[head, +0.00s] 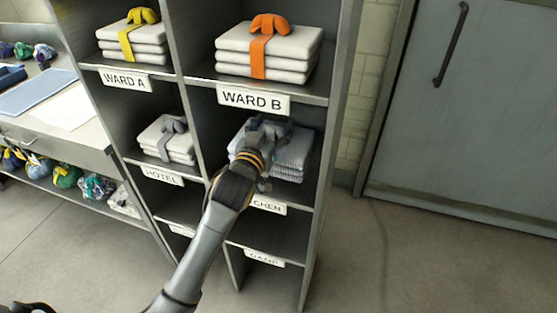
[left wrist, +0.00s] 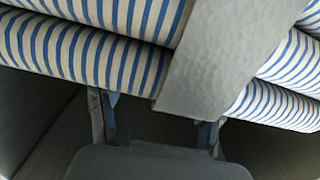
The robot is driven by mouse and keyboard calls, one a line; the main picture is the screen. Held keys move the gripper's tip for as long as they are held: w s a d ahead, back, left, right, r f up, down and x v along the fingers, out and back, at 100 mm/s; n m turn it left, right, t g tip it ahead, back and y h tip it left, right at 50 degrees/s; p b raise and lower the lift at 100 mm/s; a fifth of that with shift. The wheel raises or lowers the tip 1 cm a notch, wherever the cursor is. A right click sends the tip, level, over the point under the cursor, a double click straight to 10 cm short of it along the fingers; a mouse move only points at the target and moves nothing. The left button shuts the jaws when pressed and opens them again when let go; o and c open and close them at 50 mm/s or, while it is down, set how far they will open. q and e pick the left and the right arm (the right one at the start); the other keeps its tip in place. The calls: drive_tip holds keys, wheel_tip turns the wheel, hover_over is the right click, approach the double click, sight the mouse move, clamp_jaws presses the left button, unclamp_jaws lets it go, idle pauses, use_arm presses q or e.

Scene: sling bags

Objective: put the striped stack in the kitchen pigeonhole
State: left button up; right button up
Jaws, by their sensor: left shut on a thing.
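The striped stack (head: 294,150), folded cloth with blue and white stripes, is inside the pigeonhole under WARD B. Its label reads "...CHEN" (head: 268,205), partly hidden by my arm. My left gripper (head: 264,158) reaches into this pigeonhole and is shut on the stack at its front, hiding part of it. In the left wrist view the striped layers (left wrist: 85,50) and a grey band (left wrist: 215,60) fill the top, with the gripper's fingers (left wrist: 155,120) at their lower edge. Whether the stack rests fully on the shelf is hard to tell. My right gripper is not in view.
White stacks with an orange tie (head: 290,45), a yellow tie (head: 138,50) and a grey tie (head: 170,142) sit in neighbouring pigeonholes. The upright divider (head: 190,100) stands close left of my gripper. The pigeonhole below, labelled CAMP (head: 264,257), looks empty.

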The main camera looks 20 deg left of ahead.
sight(273, 139)
use_arm(q)
drive_tip(key=w+r, duration=0.1)
drive_tip(key=w, duration=0.1)
drive_tip(key=w+a+r, duration=0.1)
drive_tip(key=shift+w+r, duration=0.35)
wheel_tip(273, 139, down, 10)
drive_tip(key=shift+w+r, duration=0.1)
drive_tip(key=shift+r, duration=0.05)
drive_tip(key=o, duration=1.8)
drive_tip(key=s+b, duration=0.1)
drive_tip(key=s, duration=1.1)
drive_tip(key=shift+s+a, duration=0.1)
drive_tip(key=shift+a, duration=0.1)
